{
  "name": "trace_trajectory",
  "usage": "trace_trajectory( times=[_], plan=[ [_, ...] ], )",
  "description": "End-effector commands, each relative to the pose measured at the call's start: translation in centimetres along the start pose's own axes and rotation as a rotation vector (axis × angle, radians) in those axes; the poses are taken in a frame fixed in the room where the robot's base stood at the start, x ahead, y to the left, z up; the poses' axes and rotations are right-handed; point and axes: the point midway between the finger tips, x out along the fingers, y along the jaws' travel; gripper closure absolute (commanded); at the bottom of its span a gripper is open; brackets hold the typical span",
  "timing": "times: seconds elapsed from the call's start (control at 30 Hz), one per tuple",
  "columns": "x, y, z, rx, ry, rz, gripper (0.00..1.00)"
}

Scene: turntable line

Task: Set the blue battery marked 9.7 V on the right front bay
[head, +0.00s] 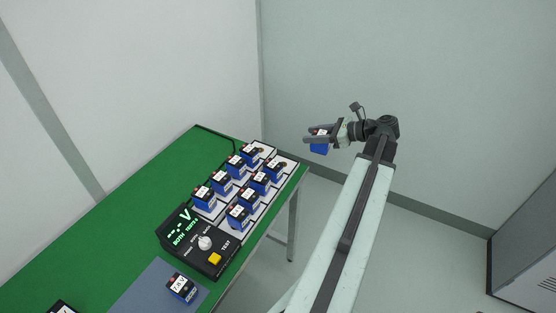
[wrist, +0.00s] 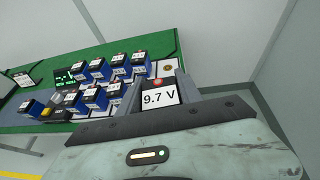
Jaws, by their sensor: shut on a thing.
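My gripper (head: 318,137) is shut on a blue battery (head: 319,149) and holds it in the air, off the right end of the green table. In the wrist view, the held battery (wrist: 158,97) shows a white label reading 9.7 V and a red terminal on top, between the jaws of my gripper (wrist: 157,84). The white rack (head: 288,164) carries two rows of blue batteries at the table's right end. In the wrist view, a bare white bay with a round copper-coloured contact (wrist: 167,68) shows at the rack's end. Which bay is right front is not clear.
A black tester (head: 202,243) with a green display, knob and yellow button stands left of the rack. A battery marked 7.8 V (head: 182,288) sits on a blue-grey mat (head: 143,293). The green table (head: 135,205) has clear room at back left. A grey cabinet (head: 525,245) stands far right.

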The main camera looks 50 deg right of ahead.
Motion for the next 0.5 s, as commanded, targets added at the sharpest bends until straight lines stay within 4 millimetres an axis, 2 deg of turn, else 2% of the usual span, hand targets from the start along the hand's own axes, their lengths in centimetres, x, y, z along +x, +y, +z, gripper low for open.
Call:
trace_trajectory(
  times=[0.17, 0.27, 0.37, 0.5],
  plan=[
    [-0.4, -0.1, -0.1, 0.003, -0.001, -0.007, 1.00],
    [0.7, -0.3, -0.1, 0.005, 0.000, -0.013, 1.00],
    [3.9, -0.5, 0.4, 0.012, 0.003, -0.028, 1.00],
    [9.3, -0.8, 1.6, 0.024, 0.004, -0.060, 1.00]
  ],
)
